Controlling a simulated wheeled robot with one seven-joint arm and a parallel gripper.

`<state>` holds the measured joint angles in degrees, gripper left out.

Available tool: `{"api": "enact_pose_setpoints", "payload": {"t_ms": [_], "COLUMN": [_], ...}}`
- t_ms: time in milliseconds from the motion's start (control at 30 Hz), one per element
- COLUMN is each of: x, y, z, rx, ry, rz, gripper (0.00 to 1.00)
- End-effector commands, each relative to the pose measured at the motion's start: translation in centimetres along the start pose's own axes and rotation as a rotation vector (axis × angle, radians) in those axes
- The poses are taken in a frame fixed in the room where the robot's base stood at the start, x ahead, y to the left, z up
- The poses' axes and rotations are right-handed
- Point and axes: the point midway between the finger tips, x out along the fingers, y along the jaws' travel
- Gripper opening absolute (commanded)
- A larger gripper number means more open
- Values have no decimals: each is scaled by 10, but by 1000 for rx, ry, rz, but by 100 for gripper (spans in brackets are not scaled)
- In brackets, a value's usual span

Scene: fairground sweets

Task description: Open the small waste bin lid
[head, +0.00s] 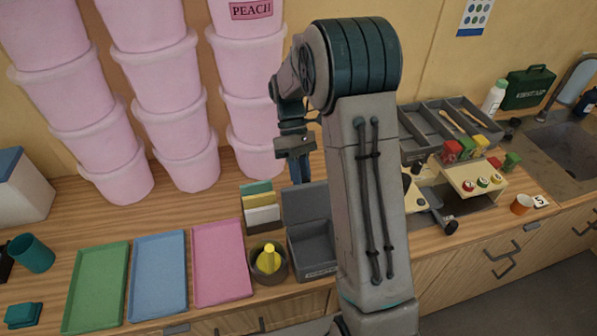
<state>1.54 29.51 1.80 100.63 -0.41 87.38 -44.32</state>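A dark grey box that looks like the small waste bin (312,262) stands on the counter, left of my arm. The small label on its front is too small to read. A grey panel that looks like its lid (306,204) stands upright at the back, and the inside of the box shows. My gripper (300,178) points down just behind the panel's top edge. Its fingertips are partly hidden, and I cannot tell whether it touches the panel or how far the fingers are apart. My arm covers the space right of the box.
A dark bowl with a yellow object (268,262) stands close left of the box. Green, blue and pink trays (222,262) lie further left. Stacked pink tubs (256,160) stand behind. A white box with a blue lid (18,190) is at far left.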

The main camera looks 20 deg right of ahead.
Motion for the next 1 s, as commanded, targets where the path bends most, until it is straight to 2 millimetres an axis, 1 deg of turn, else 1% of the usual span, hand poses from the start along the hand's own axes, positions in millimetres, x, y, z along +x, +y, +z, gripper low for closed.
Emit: {"api": "enact_pose_setpoints", "payload": {"t_ms": [33, 567, 600, 667, 1000], "x": [8, 8, 8, 8, 7], "y": [5, 6, 6, 6, 1], "z": [3, 1, 1, 1, -1], "rx": [8, 8, 8, 7, -2], "ry": [-23, -37, -37, -37, -41], "rz": [-14, -28, -28, -29, -29], "gripper": [0, 0, 34, 49, 49]}}
